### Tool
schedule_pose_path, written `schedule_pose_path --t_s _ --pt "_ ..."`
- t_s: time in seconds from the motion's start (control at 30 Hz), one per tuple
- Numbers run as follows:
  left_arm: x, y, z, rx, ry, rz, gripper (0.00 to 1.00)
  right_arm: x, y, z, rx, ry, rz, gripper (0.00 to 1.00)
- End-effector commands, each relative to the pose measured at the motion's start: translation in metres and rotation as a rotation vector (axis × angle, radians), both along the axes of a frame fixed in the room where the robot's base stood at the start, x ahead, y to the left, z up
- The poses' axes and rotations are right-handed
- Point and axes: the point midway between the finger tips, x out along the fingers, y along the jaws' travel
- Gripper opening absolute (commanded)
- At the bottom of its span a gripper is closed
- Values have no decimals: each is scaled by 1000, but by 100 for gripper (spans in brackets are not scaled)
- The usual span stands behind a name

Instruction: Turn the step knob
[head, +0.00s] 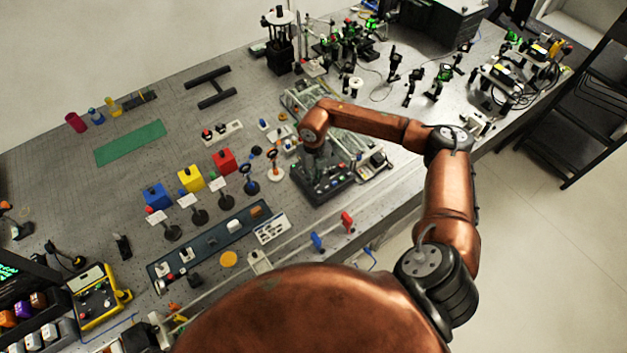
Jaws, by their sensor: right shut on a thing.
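A dark control box (343,188) with several small knobs and buttons sits near the bench's front edge, right of the picture's middle. My right arm reaches over the bench from the right and bends down to this box. My right gripper (314,168) points down at the box's back left part and is shut on a small knob there. The step knob is mostly hidden by the gripper, and its setting cannot be read. My left gripper is out of view.
Left of the box stand an orange-ringed post (275,173) and a dark ringed post (250,186). Red (224,160), yellow (190,178) and blue (157,195) blocks stand further left. A metal-framed unit (373,158) adjoins the box on the right.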

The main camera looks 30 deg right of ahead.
Motion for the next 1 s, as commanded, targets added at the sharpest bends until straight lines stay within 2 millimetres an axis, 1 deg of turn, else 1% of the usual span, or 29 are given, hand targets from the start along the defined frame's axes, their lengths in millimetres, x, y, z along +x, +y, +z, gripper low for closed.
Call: schedule_pose_path --t_s 0.03,0.1,0.4,0.67,1.0 --pt "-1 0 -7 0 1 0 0 2 -1 -2 -2 -4 37 0" --pt "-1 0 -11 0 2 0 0 2 -1 -2 -2 -4 91 0" --pt "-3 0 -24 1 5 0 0 2 -1 -1 -2 -5 264 0" --pt "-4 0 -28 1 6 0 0 1 -1 1 -2 -4 328 0" --pt "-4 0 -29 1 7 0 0 1 -1 1 -2 -4 336 0"
